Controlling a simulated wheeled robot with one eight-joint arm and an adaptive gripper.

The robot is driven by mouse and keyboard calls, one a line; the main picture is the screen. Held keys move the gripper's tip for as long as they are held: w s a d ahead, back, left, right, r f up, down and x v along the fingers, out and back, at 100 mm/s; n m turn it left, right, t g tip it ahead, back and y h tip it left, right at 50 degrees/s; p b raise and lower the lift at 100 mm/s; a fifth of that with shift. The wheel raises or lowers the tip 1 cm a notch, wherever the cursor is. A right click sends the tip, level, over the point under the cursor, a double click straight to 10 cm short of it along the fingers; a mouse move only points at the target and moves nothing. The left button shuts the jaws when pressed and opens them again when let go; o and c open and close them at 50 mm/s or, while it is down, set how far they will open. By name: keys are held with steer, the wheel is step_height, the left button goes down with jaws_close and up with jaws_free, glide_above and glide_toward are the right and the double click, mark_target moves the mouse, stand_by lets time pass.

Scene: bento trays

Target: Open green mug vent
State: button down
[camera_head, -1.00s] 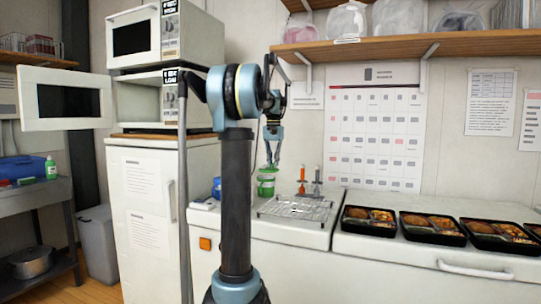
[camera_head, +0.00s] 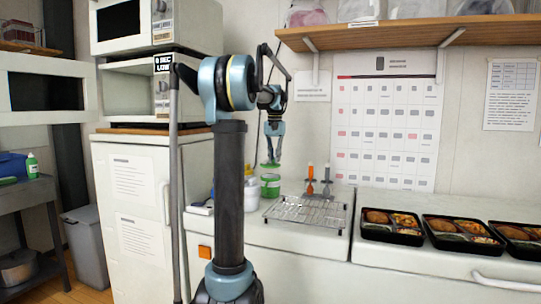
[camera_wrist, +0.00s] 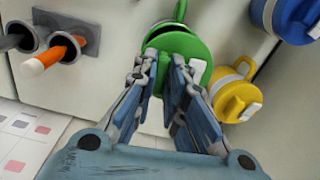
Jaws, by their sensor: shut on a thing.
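The green mug (camera_head: 270,187) stands on the counter in the head view, left of the wire rack. A green piece, seemingly its lid (camera_head: 270,165), shows just above it at my fingertips. My gripper (camera_head: 272,150) points down over the mug, shut on this green piece. In the wrist view my gripper (camera_wrist: 165,60) has its fingers at the green lid (camera_wrist: 185,42), with a green handle (camera_wrist: 180,10) behind.
A yellow mug (camera_wrist: 235,96) and a blue mug (camera_wrist: 290,18) stand close by in the wrist view. Orange (camera_head: 310,180) and grey (camera_head: 326,182) upright tools stand behind the wire rack (camera_head: 297,212). Filled bento trays (camera_head: 391,226) line the counter at right.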

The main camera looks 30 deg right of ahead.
mark_target(275, 165)
steer(key=shift+d+f, duration=0.1)
steer(key=shift+f, duration=1.7)
steer(key=shift+s, duration=0.2)
steer(key=shift+f, duration=0.15)
stand_by(1.0)
steer(key=c, duration=1.6)
jaws_free()
steer(key=shift+o, duration=0.2)
steer(key=o, duration=0.5)
